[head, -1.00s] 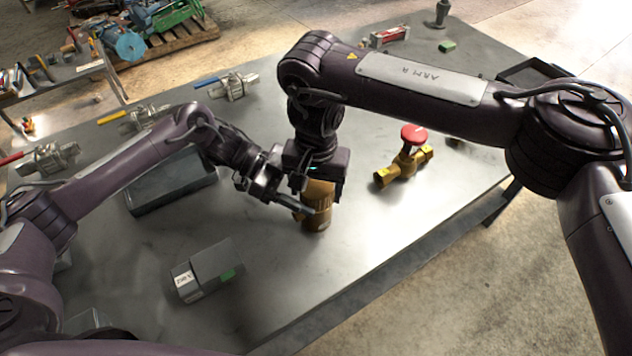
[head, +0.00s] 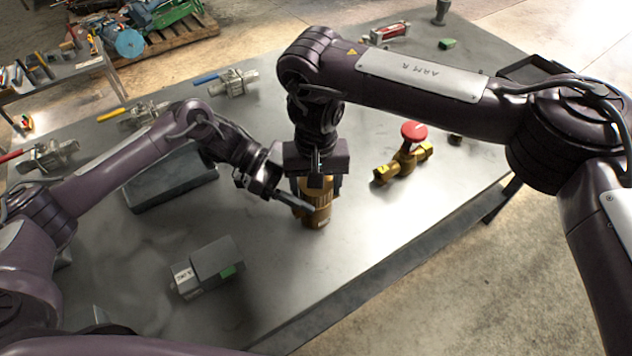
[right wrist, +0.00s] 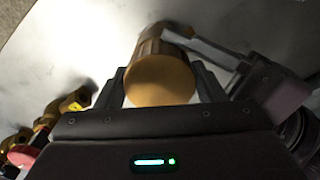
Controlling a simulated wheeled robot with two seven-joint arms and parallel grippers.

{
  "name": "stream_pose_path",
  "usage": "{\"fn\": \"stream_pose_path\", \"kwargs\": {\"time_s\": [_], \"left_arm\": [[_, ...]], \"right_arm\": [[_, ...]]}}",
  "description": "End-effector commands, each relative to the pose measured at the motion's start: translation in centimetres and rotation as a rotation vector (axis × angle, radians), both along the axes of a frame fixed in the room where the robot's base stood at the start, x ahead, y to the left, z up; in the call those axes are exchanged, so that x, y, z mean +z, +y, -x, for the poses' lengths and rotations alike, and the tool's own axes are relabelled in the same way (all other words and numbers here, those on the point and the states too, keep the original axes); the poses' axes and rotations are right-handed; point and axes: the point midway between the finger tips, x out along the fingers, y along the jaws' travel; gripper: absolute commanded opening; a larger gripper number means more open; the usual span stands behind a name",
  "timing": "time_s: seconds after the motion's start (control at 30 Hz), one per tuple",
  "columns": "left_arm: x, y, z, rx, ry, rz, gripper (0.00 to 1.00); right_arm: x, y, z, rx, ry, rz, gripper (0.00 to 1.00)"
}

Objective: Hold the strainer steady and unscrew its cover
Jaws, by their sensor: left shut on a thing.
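The strainer (head: 318,215) is a brass-coloured cylindrical body standing upright on the grey table, with a side branch toward the left. Its round cover (right wrist: 160,82) faces the right wrist camera. My left gripper (head: 296,203) reaches in from the left and is shut on the strainer's body, low on its side. My right gripper (head: 318,188) points straight down over the top of the strainer. Its two fingers (right wrist: 163,85) stand on either side of the cover, with a narrow gap showing, so it looks open. The cover's seam with the body is mostly hidden in the head view.
A brass valve with a red handwheel (head: 410,155) stands right of the strainer. Several steel valves (head: 232,84) line the far left. The table's front edge is near.

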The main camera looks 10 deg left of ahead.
Motion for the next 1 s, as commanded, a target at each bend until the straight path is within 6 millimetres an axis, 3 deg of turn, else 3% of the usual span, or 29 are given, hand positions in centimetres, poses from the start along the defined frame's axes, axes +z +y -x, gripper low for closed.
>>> {"fn": "stream_pose_path", "kwargs": {"time_s": [0.13, 0.37, 0.77, 0.83, 1.0], "left_arm": [[0.2, -0.1, -0.1, 0.0, -0.003, 0.003, 0.0], [0.2, -0.1, 0.0, -0.001, -0.002, 0.003, 0.0], [0.1, -0.2, 0.0, -0.003, -0.002, 0.003, 0.0], [0.1, -0.2, 0.0, -0.003, -0.002, 0.003, 0.0], [0.1, -0.1, 0.0, -0.002, -0.002, 0.003, 0.0]], "right_arm": [[0.0, 0.0, 0.0, -0.001, 0.0, 0.0, 0.81], [0.1, 0.1, 0.0, 0.0, 0.0, -0.002, 0.81], [4.5, 0.2, 0.0, 0.001, -0.004, -0.005, 0.81], [4.7, 0.2, 0.0, -0.004, -0.001, -0.006, 0.69], [6.4, 0.1, -0.1, -0.136, -0.004, -0.002, 0.67]]}}
